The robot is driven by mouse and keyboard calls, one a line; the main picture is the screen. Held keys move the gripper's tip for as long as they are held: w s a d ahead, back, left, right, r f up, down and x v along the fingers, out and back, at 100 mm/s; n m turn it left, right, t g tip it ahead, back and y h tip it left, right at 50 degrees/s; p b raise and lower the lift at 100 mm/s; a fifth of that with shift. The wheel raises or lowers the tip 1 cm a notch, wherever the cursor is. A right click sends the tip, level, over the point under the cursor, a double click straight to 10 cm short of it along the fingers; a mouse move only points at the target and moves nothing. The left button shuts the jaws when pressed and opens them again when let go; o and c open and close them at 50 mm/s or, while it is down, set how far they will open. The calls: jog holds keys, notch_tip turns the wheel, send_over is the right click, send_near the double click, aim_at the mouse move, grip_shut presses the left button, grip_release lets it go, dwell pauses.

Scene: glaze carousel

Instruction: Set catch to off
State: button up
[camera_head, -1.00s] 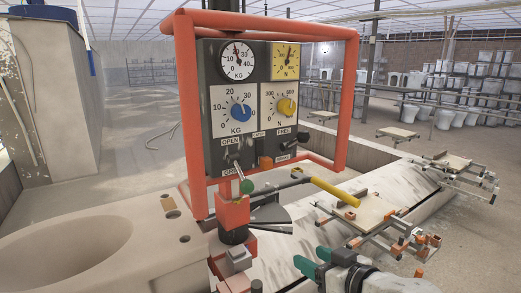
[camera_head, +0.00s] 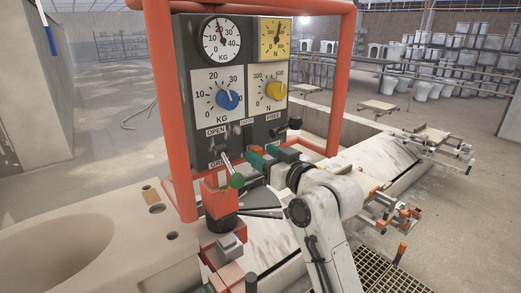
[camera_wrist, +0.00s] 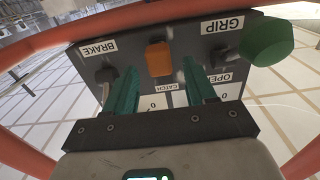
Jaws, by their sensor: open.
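The catch is an orange rocker block (camera_wrist: 158,58) on the dark control panel, beside the small CATCH label (camera_wrist: 172,87) in the upside-down wrist view. My gripper (camera_wrist: 161,68) is open, with its two teal fingers reaching toward the panel on either side of the block's place in the picture. I cannot tell whether a finger touches it. In the head view my gripper (camera_head: 257,155) is at the panel's lower part, below the CATCH label (camera_head: 247,122), and covers most of the switch. Which way the rocker is tipped is not clear.
The green-knobbed OPEN/GRIP lever (camera_head: 236,181) is just left of my gripper. The black-knobbed FREE/BRAKE lever (camera_head: 295,123) is to the right. A red tube frame (camera_head: 167,110) surrounds the panel (camera_head: 190,130). Blue (camera_head: 229,99) and yellow (camera_head: 276,90) dials sit above.

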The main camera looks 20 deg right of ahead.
jog(key=shift+x, duration=0.85)
grip_shut()
